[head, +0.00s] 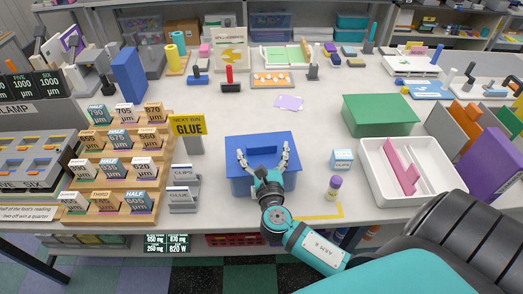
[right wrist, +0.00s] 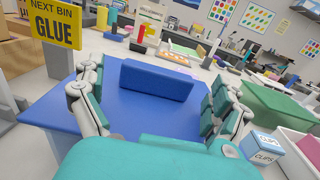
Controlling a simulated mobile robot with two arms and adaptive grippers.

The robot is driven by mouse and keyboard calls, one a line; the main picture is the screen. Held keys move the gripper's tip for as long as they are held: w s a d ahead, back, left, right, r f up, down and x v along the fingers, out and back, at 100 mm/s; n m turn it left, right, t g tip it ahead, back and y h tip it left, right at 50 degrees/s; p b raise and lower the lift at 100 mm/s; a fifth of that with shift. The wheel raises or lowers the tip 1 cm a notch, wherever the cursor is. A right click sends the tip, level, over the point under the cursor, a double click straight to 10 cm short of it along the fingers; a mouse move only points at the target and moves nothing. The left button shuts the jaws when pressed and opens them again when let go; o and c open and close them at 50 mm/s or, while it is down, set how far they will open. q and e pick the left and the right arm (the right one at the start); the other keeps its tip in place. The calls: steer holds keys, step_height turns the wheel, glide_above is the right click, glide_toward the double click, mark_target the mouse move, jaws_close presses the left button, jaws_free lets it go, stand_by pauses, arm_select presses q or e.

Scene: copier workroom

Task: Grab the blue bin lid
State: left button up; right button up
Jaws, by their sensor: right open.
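The blue bin (head: 243,188) stands near the front edge of the white table. Its blue lid (head: 240,141) lies flat on top, with a raised bar handle (head: 262,150) across it. In the right wrist view the lid (right wrist: 65,108) fills the middle and its handle (right wrist: 157,82) stands upright ahead of the fingers. My right gripper (head: 263,153) is open over the lid, with one finger on each side of the handle in the head view. In the right wrist view my right gripper (right wrist: 155,100) shows nothing held. My left gripper is not in view.
A yellow GLUE sign (head: 187,126) stands left of the bin. A small CLIPS box (head: 342,159) and a purple-capped glue stick (head: 333,187) are on its right. A green box (head: 380,115) and a white tray (head: 374,193) lie further right.

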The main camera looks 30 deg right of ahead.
mark_target(262, 147)
steer(key=x, duration=0.3)
steer(key=shift+w+d, duration=0.1)
steer(key=shift+w, duration=0.1)
steer(key=shift+c, duration=0.3)
steer(key=c, duration=0.9)
